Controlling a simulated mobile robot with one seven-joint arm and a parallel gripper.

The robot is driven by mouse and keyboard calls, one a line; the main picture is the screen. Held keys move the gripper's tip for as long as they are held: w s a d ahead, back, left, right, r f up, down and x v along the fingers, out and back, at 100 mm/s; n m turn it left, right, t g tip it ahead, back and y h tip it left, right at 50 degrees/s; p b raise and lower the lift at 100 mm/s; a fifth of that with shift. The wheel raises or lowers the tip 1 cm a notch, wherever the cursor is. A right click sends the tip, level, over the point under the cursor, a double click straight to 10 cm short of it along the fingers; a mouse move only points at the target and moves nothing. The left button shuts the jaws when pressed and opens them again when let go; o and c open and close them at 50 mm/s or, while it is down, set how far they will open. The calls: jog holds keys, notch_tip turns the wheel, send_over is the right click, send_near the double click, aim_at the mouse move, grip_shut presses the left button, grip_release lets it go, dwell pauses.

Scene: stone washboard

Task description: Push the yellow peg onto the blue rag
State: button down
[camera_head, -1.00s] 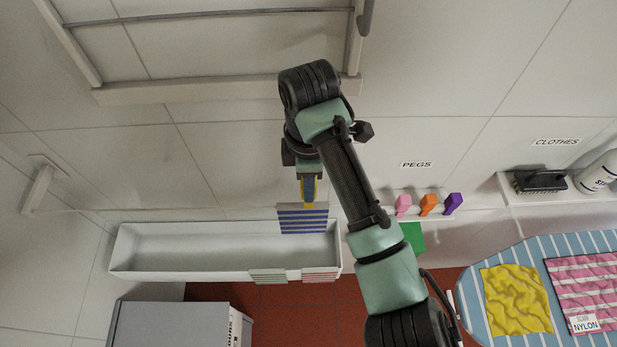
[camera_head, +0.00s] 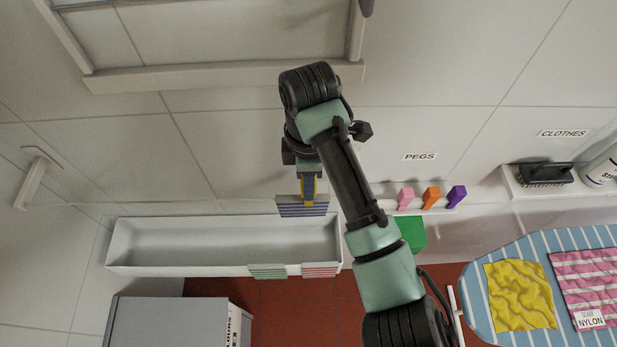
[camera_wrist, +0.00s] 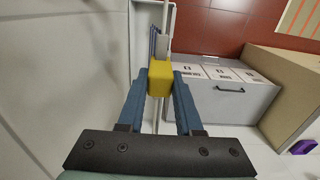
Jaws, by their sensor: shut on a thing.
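The yellow peg (camera_wrist: 160,78) is held between the two blue fingers of my gripper (camera_wrist: 160,85) in the wrist view. In the head view my gripper (camera_head: 308,195) points down, with a bit of yellow at its tip. The blue-and-grey striped rag (camera_head: 290,210) hangs on the thin line above the white trough. The peg's tip overlaps the rag's upper edge in the head view. Whether the peg is around the rag or just in front of it cannot be told. In the wrist view a blue strip of the rag (camera_wrist: 154,42) shows just beyond the peg.
A white trough (camera_head: 125,245) lies below, with a green striped rag (camera_head: 268,271) and a red striped rag (camera_head: 320,271) on its front edge. Pink (camera_head: 406,198), orange (camera_head: 431,197) and purple (camera_head: 457,197) pegs stand right of my arm. A grey cabinet (camera_wrist: 235,100) is at right in the wrist view.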

jog(key=shift+f+b, duration=0.65)
jog(key=shift+f, duration=0.35)
dwell(0.3)
jog(key=c, duration=0.5)
grip_release()
jog(key=shift+r, duration=0.15)
jog(key=shift+r, duration=0.35)
notch_tip(320, 180, up, 10)
jog(key=shift+d+r+p, duration=0.1)
jog(key=shift+p, duration=0.8)
jog(key=shift+r, duration=0.9)
